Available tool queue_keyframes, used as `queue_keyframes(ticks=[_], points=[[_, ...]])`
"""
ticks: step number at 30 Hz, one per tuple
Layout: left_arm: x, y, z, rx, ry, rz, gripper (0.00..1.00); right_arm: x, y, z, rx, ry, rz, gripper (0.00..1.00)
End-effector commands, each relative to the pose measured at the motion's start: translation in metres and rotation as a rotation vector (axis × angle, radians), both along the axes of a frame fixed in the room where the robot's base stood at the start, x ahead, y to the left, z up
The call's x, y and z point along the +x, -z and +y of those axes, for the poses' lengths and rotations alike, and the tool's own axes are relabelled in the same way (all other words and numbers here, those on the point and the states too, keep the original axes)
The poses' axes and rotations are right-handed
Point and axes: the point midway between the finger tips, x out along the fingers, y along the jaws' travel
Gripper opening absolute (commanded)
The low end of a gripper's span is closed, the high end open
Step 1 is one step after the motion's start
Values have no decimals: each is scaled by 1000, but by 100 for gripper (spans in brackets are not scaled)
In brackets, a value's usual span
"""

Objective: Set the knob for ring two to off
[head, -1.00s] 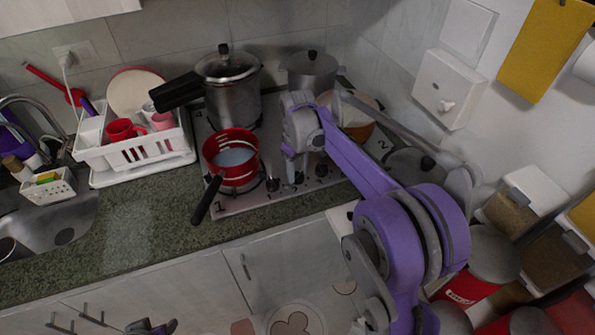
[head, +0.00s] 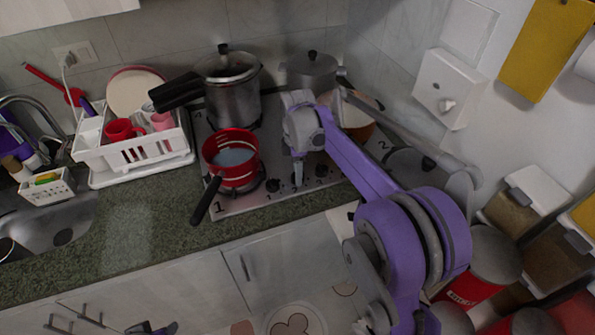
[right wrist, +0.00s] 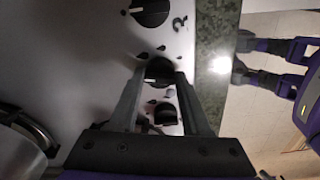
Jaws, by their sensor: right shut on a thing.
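The stove (head: 235,203) has a row of dark knobs along its front edge. My right gripper (head: 298,180) points down over the middle of this row. In the right wrist view its two fingers close on the sides of a black knob (right wrist: 160,70), from above. A second knob (right wrist: 166,113) is close by, between the fingers nearer the palm, and a third knob (right wrist: 150,10) lies beyond the tips near a printed numeral. The pointer of the gripped knob is partly hidden. My left gripper (head: 150,328) barely shows at the bottom edge, its jaws unclear.
A red pot (head: 232,160) with a dark handle stands left of my gripper on the stove. A pressure cooker (head: 230,95) and a steel pot (head: 310,75) stand behind. A dish rack (head: 140,155) is at the left. The green counter (head: 130,230) front is clear.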

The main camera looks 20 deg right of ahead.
Motion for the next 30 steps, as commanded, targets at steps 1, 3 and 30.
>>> queue_keyframes(ticks=[1, 3, 30], points=[[0, 0, 0, 0, 0, 0, 50, 0, 0, 0, 1, -33, -1, 0], [0, 0, 0, 0, 0, 0, 50, 0, 0, 0, 0, -78, -1, 0], [0, 1, 0, 0, 0, 0, 50, 0, -1, 0, 0, -235, -1, 49]])
